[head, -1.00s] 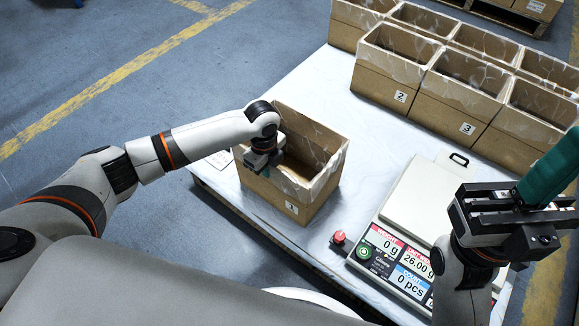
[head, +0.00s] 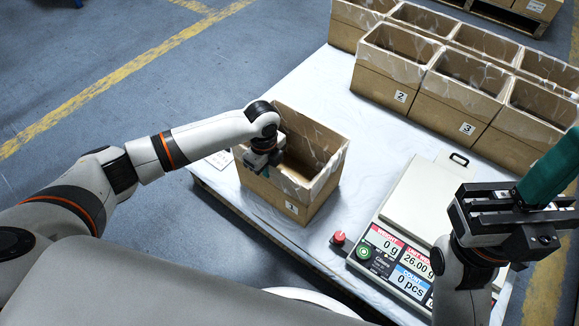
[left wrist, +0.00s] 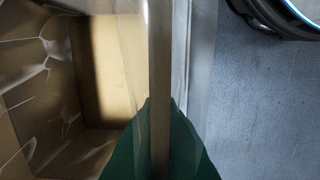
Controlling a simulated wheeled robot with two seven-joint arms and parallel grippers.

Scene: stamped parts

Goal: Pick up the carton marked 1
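The carton marked 1 (head: 310,205) is an open, empty-looking brown box with taped rims, standing on the near left part of the table. Its label faces the front. My left gripper (head: 262,168) is at the carton's near left wall. In the left wrist view, the green fingers (left wrist: 160,145) lie on both sides of the carton wall (left wrist: 160,90), close against it, and appear shut on it. The fingertips are partly hidden in the head view. My right gripper (head: 545,170), with green fingers, is raised at the right over the scale, and its opening cannot be made out.
A counting scale (head: 420,215) stands to the right of the carton, with a red button (head: 339,238) beside it. Cartons marked 2 (head: 395,75) and 3 (head: 460,105) stand among several others at the back. The table (head: 330,95) is bare between them and carton 1.

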